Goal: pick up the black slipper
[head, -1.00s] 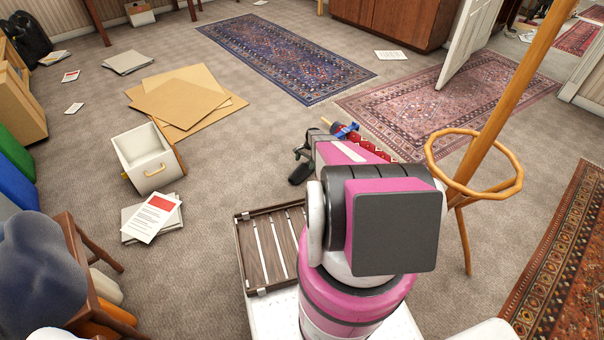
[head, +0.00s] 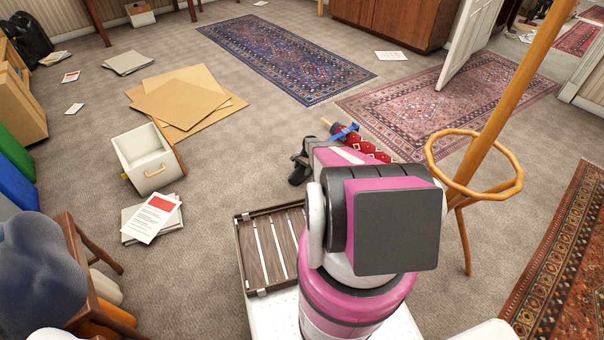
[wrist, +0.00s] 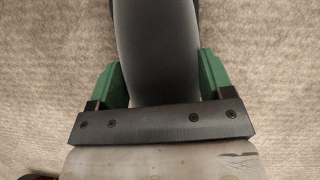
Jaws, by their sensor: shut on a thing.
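The black slipper (wrist: 156,35) fills the top middle of the wrist view as a smooth dark shape. My gripper (wrist: 160,66) has its green fingers shut on it, one on each side. In the head view the slipper (head: 298,176) shows as a small dark shape left of my arm, at the end of my gripper (head: 304,158). My arm hides part of it. I cannot tell how far the slipper is above the carpet.
A slatted wooden tray (head: 272,249) lies on my base, left of the arm. A red patterned rolled object (head: 366,147) lies just beyond my arm. A wooden stand with a ring (head: 474,190) is close on the right. A cream drawer (head: 147,160) and cardboard sheets (head: 187,99) lie at left.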

